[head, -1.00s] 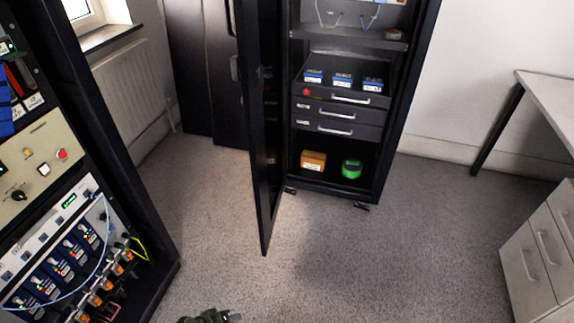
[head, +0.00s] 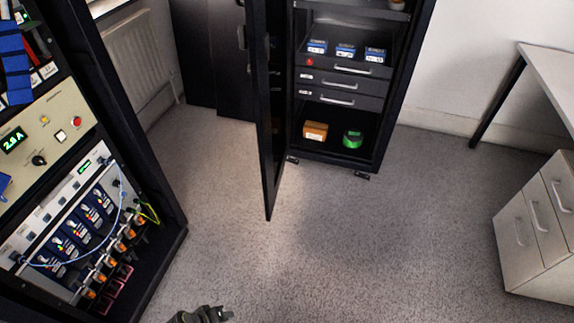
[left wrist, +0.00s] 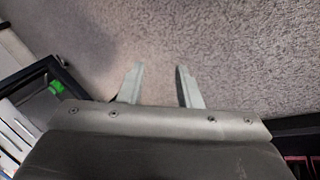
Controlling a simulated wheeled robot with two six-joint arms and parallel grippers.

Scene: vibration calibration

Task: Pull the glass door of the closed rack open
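The dark rack (head: 387,95) stands at the back centre with its front uncovered. Its glass door (head: 265,130) is swung open toward me, seen nearly edge-on at the rack's left side. The door's handle cannot be made out. My left gripper (head: 228,314) shows only partly at the bottom edge of the head view, well in front of the door and apart from it. In the left wrist view its two fingers (left wrist: 159,75) are spread with only carpet between them. My right gripper is not in view.
The rack holds drawers (head: 340,90), blue boxes (head: 345,51), an orange box (head: 315,131) and a green roll (head: 352,139). An equipment rack (head: 60,190) stands at left. A drawer cabinet (head: 540,225) and a desk (head: 550,75) are at right. Carpet (head: 400,240) between is clear.

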